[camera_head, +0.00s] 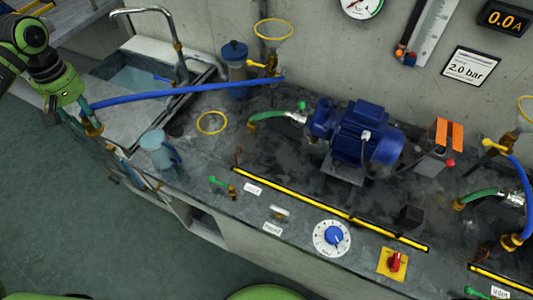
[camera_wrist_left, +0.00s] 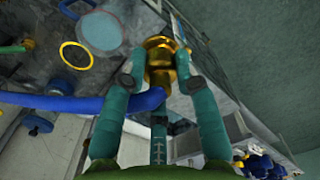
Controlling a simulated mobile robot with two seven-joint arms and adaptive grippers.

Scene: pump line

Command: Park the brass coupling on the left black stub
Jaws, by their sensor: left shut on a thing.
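My left gripper (camera_head: 84,121) is at the left of the head view, beyond the front edge of the bench's left part. It is shut on the brass coupling (camera_head: 93,129), which sits at the end of a blue hose (camera_head: 180,92). In the left wrist view the coupling (camera_wrist_left: 159,52) is between the teal fingers (camera_wrist_left: 159,75), with the blue hose (camera_wrist_left: 90,103) running off to the left. I cannot make out for certain which part is the left black stub. My right gripper is not in view.
A sink (camera_head: 137,80) with a tap lies behind the gripper. A pale blue jug (camera_head: 157,150), a yellow ring (camera_head: 212,122) and a green-handled valve (camera_head: 222,184) are on the bench to the right. A blue pump motor (camera_head: 365,132) stands farther right. Open floor (camera_head: 60,220) lies in front.

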